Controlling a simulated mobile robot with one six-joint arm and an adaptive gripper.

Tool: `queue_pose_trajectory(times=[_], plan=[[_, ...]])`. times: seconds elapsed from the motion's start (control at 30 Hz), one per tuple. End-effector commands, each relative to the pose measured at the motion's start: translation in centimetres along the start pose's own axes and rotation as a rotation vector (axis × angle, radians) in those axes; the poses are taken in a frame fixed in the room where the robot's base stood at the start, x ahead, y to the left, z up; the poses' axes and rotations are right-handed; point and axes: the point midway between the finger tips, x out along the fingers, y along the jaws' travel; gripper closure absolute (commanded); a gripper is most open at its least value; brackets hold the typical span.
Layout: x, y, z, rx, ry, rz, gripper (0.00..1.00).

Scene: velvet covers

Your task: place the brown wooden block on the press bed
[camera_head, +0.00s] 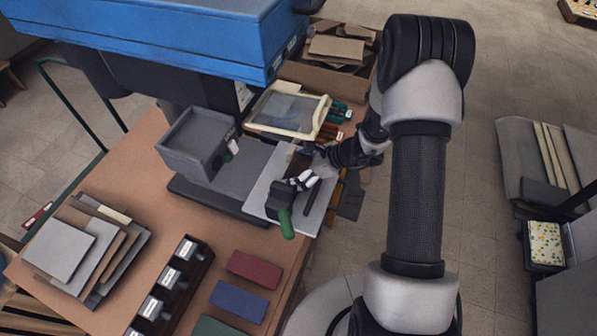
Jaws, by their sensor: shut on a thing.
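The brown wooden block (298,161) shows only in part as a small dark brown patch by my gripper (302,172). My gripper is shut on it, over the light grey plate of the press bed (262,187). The fingers and wrist hide much of the block. I cannot tell whether the block touches the plate or is held above it.
The press's grey box (195,146) stands left of the plate, under a blue housing (170,32). A green-handled lever (287,223) sticks out in front. A framed tray (288,112) lies behind. Stacked sheets (75,245) and coloured pieces (254,270) occupy the table's front.

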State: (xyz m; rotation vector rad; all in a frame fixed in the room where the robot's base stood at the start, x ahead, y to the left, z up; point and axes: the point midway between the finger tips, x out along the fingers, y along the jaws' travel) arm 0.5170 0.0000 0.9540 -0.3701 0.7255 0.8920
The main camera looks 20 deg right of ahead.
Motion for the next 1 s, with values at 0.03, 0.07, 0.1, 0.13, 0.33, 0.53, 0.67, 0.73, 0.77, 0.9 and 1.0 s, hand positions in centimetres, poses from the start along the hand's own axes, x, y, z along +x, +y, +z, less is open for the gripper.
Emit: queue_pose_trajectory(times=[0.03, 0.07, 0.1, 0.13, 0.33, 0.53, 0.67, 0.73, 0.77, 0.9, 1.0], plan=[[0.68, 0.01, -0.69, 0.002, 0.000, 0.001, 0.40], [0.89, 0.01, -0.90, 0.002, 0.000, 0.001, 0.40], [1.02, 0.00, -1.03, 0.002, -0.001, 0.000, 0.40], [1.03, -0.02, -1.03, 0.001, -0.001, -0.001, 0.40], [0.93, -0.03, -0.94, 0.000, -0.001, -0.001, 0.40], [1.16, 0.00, -1.20, 0.000, 0.000, 0.000, 0.06], [1.13, 0.00, -1.17, 0.000, 0.000, 0.000, 0.00], [1.13, 0.00, -1.17, 0.000, 0.000, 0.000, 0.00], [1.13, 0.00, -1.17, 0.000, 0.000, 0.000, 0.00], [1.13, 0.00, -1.17, 0.000, 0.000, 0.000, 0.00], [1.07, 0.00, -1.11, 0.000, 0.000, 0.000, 0.00]])
